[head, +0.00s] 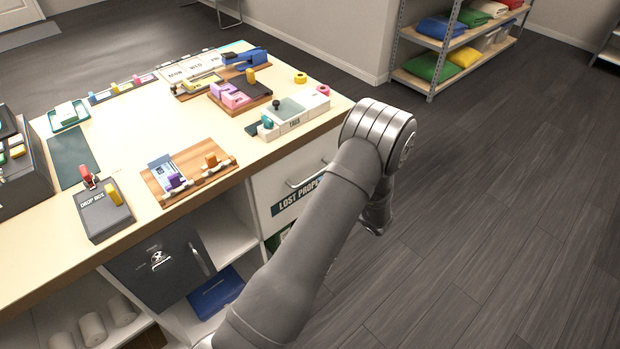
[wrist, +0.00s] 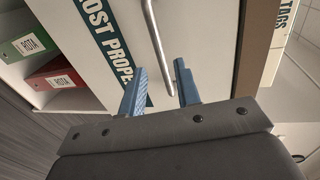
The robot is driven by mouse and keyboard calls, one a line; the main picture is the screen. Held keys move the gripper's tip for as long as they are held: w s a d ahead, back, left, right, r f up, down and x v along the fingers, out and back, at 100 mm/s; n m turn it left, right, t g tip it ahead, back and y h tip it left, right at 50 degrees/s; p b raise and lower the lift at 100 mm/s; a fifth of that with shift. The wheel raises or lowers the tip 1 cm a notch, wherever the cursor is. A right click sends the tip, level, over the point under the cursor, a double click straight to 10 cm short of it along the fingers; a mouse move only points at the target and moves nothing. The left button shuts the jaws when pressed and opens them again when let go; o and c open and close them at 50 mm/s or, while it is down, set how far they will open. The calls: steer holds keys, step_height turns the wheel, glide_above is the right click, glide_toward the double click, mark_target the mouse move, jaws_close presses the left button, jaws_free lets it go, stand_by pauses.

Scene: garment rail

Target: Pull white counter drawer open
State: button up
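The white drawer (head: 268,187) sits below the counter top at its right end and looks shut. It has a bar handle (head: 303,181) and a dark "LOST PROPERTY" label (head: 284,203), partly hidden by my arm in the head view. In the wrist view the drawer front (wrist: 200,30) fills the upper middle, with the handle (wrist: 154,40) and label (wrist: 100,35) close by. My gripper (wrist: 158,78) is open, its two blue fingers apart. The handle's near end appears between the fingertips; I cannot tell whether they touch it. The fingers are hidden in the head view.
The counter top (head: 130,130) carries trays, boxes and stationery. Green and red files (wrist: 28,45) stand on an open shelf beside the drawer front in the wrist view. A storage rack (head: 440,60) stands at the back. The dark floor (head: 500,220) at right is clear.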

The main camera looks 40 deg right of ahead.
mark_target(310, 178)
steer(key=x, duration=0.7)
steer(key=shift+w, duration=0.4)
jaws_close()
